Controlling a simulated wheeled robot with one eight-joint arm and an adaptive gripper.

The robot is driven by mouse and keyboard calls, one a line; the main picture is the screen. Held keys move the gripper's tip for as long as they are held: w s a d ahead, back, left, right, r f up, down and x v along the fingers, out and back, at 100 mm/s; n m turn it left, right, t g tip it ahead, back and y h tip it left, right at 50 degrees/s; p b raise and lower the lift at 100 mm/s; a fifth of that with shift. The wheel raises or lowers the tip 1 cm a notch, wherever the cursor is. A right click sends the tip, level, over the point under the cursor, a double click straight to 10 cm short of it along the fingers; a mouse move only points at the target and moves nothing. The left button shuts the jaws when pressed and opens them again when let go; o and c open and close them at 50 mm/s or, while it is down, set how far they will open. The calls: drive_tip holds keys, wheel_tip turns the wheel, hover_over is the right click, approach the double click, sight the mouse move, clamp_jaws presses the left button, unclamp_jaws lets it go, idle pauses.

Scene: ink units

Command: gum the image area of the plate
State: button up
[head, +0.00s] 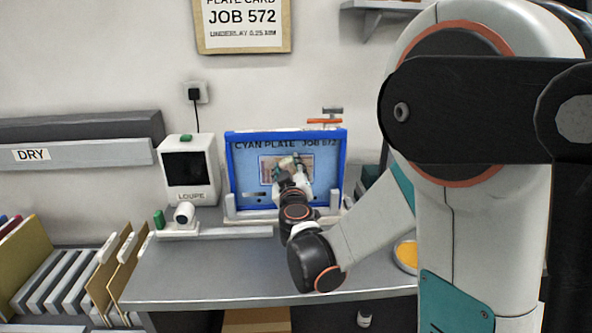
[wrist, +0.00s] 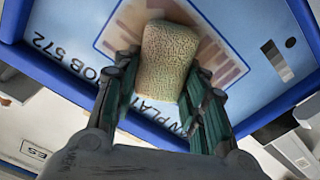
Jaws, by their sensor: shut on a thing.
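The plate (head: 246,159) stands upright in a blue frame on the bench, lettered "CYAN PLATE JOB 572". Its image area (head: 265,170) is a framed picture in the middle, partly covered by my arm and gripper. My gripper (head: 290,172) is in front of the image area. In the wrist view my gripper (wrist: 158,100) is shut on a tan, porous sponge (wrist: 168,58). The sponge is over the image area (wrist: 125,25); I cannot tell whether it touches the plate.
A loupe unit (head: 204,196) with a dark screen stands left of the plate. A dish of orange liquid (head: 407,253) sits at the bench's right, partly behind my arm. Folders (head: 105,265) stand at the left. The bench front (head: 215,270) is clear.

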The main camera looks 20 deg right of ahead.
sight(259, 164)
drive_tip(key=shift+w+a, duration=0.45)
drive_tip(key=shift+a, duration=0.9)
drive_tip(key=shift+w+a, duration=0.4)
drive_tip(key=shift+a, duration=0.9)
drive_tip(key=shift+w+a, duration=0.45)
drive_tip(key=shift+a, duration=0.9)
drive_tip(key=shift+v, duration=3)
drive_tip(key=v, duration=0.3)
